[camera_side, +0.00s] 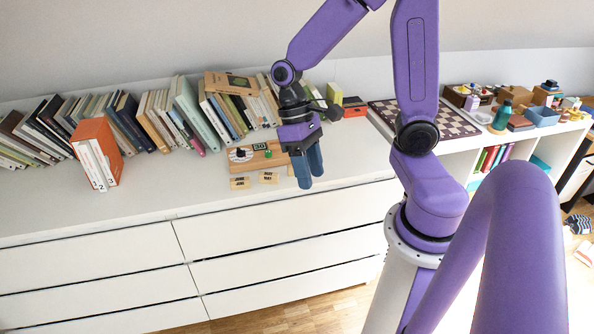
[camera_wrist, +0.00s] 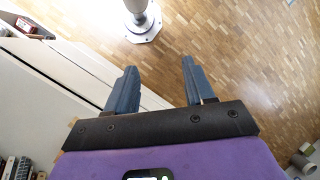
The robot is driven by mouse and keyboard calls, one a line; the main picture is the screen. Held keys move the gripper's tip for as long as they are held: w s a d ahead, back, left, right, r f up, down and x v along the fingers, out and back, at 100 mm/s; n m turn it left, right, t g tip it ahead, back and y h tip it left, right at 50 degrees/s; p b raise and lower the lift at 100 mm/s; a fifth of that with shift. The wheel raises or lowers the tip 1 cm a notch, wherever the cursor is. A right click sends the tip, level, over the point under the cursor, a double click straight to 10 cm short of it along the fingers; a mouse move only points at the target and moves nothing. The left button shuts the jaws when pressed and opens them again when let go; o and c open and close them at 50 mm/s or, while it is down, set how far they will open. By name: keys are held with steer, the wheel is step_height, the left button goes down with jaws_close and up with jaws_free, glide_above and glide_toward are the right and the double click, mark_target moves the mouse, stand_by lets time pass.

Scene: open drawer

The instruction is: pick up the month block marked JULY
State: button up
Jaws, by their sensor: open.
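Two small wooden month blocks lie on the white dresser top in the side view, a left one (camera_side: 240,183) and a right one (camera_side: 268,178). Their dark lettering is too small to read, so I cannot tell which is marked JULY. They lie in front of a wooden calendar stand (camera_side: 272,163) holding a dark number block (camera_side: 260,146). My gripper (camera_side: 308,170) is just right of the right block and the stand, fingers pointing down. In the wrist view my gripper (camera_wrist: 159,64) is open with nothing between the fingers; no month block shows there.
A long row of books (camera_side: 190,115) stands and leans along the wall behind. An orange slipcase (camera_side: 98,153) stands at left. A chessboard (camera_side: 425,118) and small boxes are at right. The dresser top (camera_side: 150,195) is clear in front; beyond its edge is wooden floor (camera_wrist: 230,60).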

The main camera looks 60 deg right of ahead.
steer(key=w+d+f+m+t+y, duration=0.2)
steer(key=w+d+f+m+y, duration=0.2)
steer(key=d+m, duration=0.4)
steer(key=w+d+f+m+t+y, duration=0.25)
steer(key=w+d+m+y, duration=0.2)
steer(key=d+m, duration=0.35)
steer(key=s+d+f+m+t+h, duration=0.1)
steer(key=s+d+f+m+t, duration=0.1)
steer(key=d+f+m+t, duration=0.3)
steer(key=s+d+f+m+t, duration=0.1)
steer(key=s+d+m+t, duration=0.1)
steer(key=d+m, duration=0.35)
steer(key=s+d+f+m+t+h, duration=0.1)
steer(key=s+d+f+m+t, duration=0.2)
steer(key=d, duration=0.5)
steer(key=shift+t, duration=0.25)
steer(key=x, duration=1.2)
steer(key=shift+w+d+r, duration=0.15)
steer(key=shift+w+r, duration=0.1)
steer(key=shift+w, duration=0.2)
steer(key=shift+x, duration=2.9)
steer(key=shift+w+d, duration=0.15)
steer(key=shift+d, duration=0.05)
jaws_close()
